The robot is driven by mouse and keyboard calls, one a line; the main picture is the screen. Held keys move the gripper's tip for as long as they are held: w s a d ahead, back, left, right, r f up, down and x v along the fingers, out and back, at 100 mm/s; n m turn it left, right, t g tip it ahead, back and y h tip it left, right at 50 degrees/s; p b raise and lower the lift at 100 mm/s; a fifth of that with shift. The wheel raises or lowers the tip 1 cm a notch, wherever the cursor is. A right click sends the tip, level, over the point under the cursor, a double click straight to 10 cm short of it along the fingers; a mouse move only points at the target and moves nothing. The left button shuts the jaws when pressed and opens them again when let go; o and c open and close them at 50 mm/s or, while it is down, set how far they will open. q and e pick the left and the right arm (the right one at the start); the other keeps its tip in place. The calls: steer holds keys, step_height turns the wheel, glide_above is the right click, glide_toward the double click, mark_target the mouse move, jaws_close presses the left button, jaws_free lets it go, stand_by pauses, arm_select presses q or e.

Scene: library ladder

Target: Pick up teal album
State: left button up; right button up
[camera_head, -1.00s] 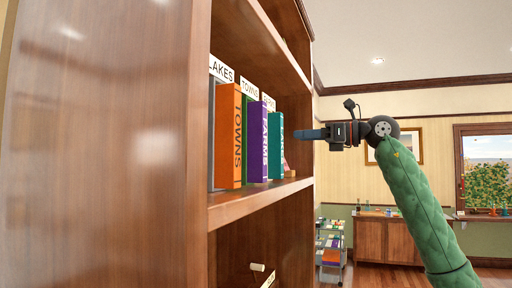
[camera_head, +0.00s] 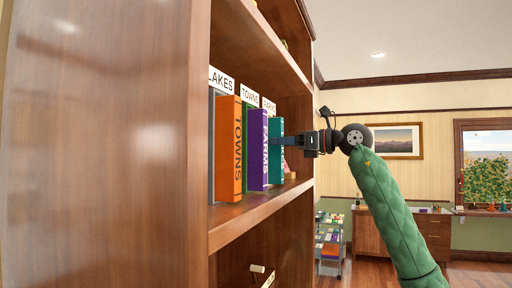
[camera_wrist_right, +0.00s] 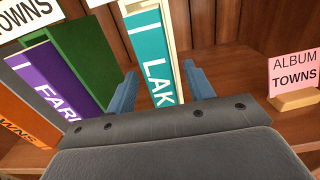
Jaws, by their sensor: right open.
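The teal album (camera_head: 276,158) stands upright on the bookcase shelf, at the right end of the row in the head view. In the right wrist view the teal album (camera_wrist_right: 150,58) shows white letters starting "LAK". My right gripper (camera_head: 284,142) is at its spine, coming in from the right. In the wrist view the right gripper's (camera_wrist_right: 159,76) blue fingers are open, one on each side of the album, with visible gaps. I cannot tell how deep they reach. My left gripper is out of view.
A purple "FARMS" album (camera_head: 258,150) and an orange "TOWNS" album (camera_head: 228,150) stand left of the teal one. A pink "ALBUM TOWNS" card (camera_wrist_right: 294,72) on a wooden stand is to the right. The shelf board (camera_head: 245,212) has some bare room in front.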

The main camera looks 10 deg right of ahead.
steer(key=shift+w+a, duration=0.25)
steer(key=shift+a, duration=0.05)
steer(key=shift+c, duration=0.4)
jaws_close()
steer(key=shift+d, duration=0.1)
